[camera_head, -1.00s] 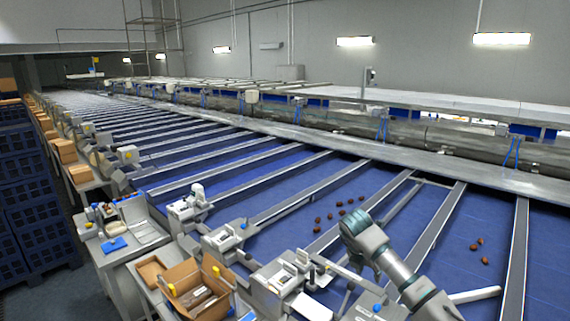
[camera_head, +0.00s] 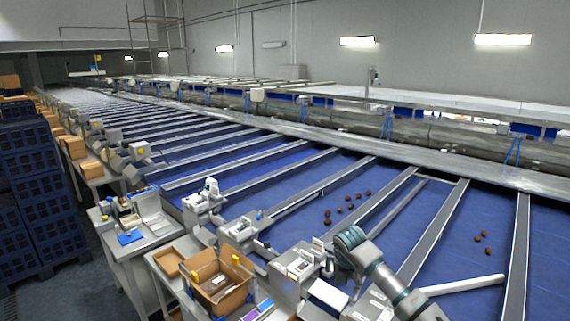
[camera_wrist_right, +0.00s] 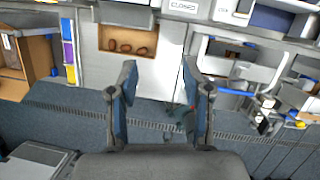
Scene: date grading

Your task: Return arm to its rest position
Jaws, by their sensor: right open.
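My right arm comes in from the lower right in the head view, with its gripper (camera_head: 345,262) low over the near ends of the sorting lanes, beside the grey machines. In the right wrist view the right gripper (camera_wrist_right: 160,100) has its two fingers spread apart with nothing between them. Beyond the fingertips is a shallow cardboard tray (camera_wrist_right: 128,42) holding a few brown dates (camera_wrist_right: 126,47). Loose dates (camera_head: 350,207) lie on the blue belt (camera_head: 330,185) in the head view, apart from the gripper. My left gripper does not show.
A cardboard box (camera_head: 218,282) stands on a side table at the lower left of the head view. Dark blue crates (camera_head: 45,215) are stacked at the far left. Grey lane dividers (camera_head: 440,230) cross the belt. Grey floor shows below the tray in the wrist view.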

